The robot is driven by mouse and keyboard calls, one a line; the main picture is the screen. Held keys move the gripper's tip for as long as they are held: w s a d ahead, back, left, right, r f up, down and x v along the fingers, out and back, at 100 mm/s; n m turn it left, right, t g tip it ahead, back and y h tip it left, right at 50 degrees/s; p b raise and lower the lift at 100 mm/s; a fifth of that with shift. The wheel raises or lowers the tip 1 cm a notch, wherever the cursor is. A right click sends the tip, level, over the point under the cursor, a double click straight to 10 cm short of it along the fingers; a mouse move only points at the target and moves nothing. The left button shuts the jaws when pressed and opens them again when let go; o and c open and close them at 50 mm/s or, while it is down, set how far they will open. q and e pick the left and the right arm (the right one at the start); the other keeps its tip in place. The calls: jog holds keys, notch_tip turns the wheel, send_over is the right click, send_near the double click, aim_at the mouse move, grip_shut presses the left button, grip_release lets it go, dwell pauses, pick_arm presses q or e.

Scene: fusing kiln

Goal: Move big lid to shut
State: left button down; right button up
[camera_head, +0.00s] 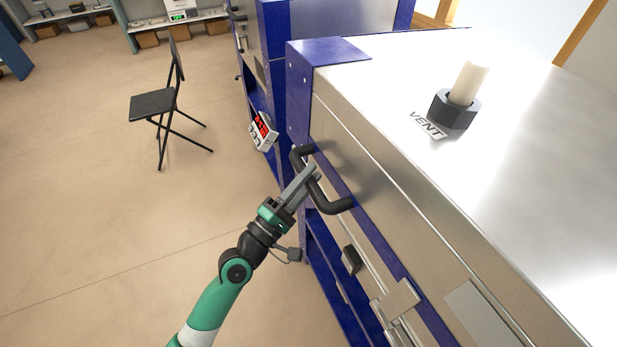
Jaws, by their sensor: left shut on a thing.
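The big lid (415,75) is the broad silver top of the kiln, with blue trim at its far corner. A black bar handle (335,207) sticks out from its front side. My left gripper (309,174) is shut on this handle, near the middle of the bar, and hides part of it. The lid looks low over the kiln body, but I cannot tell from this angle whether it is fully down. My right gripper is not in view.
A controller with a red display (263,131) hangs by the kiln's far corner. A black folding chair (152,104) stands on open floor at the left.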

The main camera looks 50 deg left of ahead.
pick_arm(q)
notch_tip(320, 180, down, 6)
jog(key=b, duration=0.3)
jog(key=shift+r, duration=0.25)
jog(key=shift+f, duration=0.2)
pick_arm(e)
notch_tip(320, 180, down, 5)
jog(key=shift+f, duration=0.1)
pick_arm(q)
jog(key=c, duration=0.6)
grip_release()
jog(key=shift+s+r, duration=0.1)
jog(key=shift+r, duration=0.05)
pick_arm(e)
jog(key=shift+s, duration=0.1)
pick_arm(q)
jog(key=shift+r, duration=0.15)
